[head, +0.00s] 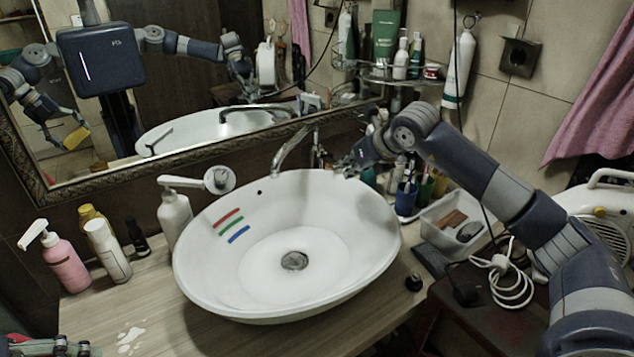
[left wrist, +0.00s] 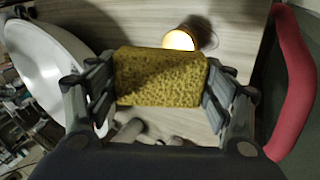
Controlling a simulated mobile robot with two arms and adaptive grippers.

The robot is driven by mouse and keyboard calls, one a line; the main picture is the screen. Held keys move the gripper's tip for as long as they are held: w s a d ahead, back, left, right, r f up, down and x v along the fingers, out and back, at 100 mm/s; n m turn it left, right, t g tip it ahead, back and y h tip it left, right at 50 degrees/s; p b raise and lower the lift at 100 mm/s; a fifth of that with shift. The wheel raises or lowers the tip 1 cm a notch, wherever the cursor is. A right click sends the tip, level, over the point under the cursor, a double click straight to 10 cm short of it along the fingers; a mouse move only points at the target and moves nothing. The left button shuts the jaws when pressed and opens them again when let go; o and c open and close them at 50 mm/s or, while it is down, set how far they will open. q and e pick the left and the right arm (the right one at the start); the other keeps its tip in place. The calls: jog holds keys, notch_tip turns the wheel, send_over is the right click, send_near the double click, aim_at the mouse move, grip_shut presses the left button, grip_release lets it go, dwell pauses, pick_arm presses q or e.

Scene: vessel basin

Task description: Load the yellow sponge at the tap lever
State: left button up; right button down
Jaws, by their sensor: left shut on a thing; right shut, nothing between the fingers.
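The yellow sponge (left wrist: 160,75) is held between the two fingers of my left gripper (left wrist: 160,98) in the left wrist view. In the head view the sponge shows only as a reflection in the mirror; part of my left arm shows at the lower left corner. The chrome tap (head: 291,150) arches over the back rim of the white basin (head: 350,250). Its upright lever (head: 318,150) stands just right of the spout. My right gripper (head: 347,167) is shut and empty, close to the lever at the basin's back right rim. Whether it touches the lever cannot be told.
A pink pump bottle (head: 63,262), white bottles (head: 108,250) and a white dispenser (head: 174,215) stand left of the basin. A blue cup (head: 406,198) and a clear tray (head: 450,236) stand on the right. The counter's front left (head: 150,315) is mostly clear.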

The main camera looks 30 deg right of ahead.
pick_arm(q)
jog(key=shift+s+a+f, duration=0.1)
jog(key=shift+a+f, duration=0.05)
pick_arm(e)
jog(key=d, duration=0.1)
pick_arm(q)
notch_tip(320, 180, up, 3)
jog(key=p, duration=0.2)
jog(key=shift+f+p, duration=0.15)
jog(key=shift+p, duration=0.2)
pick_arm(e)
send_near(335, 179)
jog(key=shift+h, duration=0.4)
jog(key=x, duration=0.4)
jog(key=shift+w+a+f, duration=0.1)
jog(key=shift+w+a, duration=0.15)
jog(key=shift+x, duration=0.85)
pick_arm(q)
jog(key=shift+r, duration=0.2)
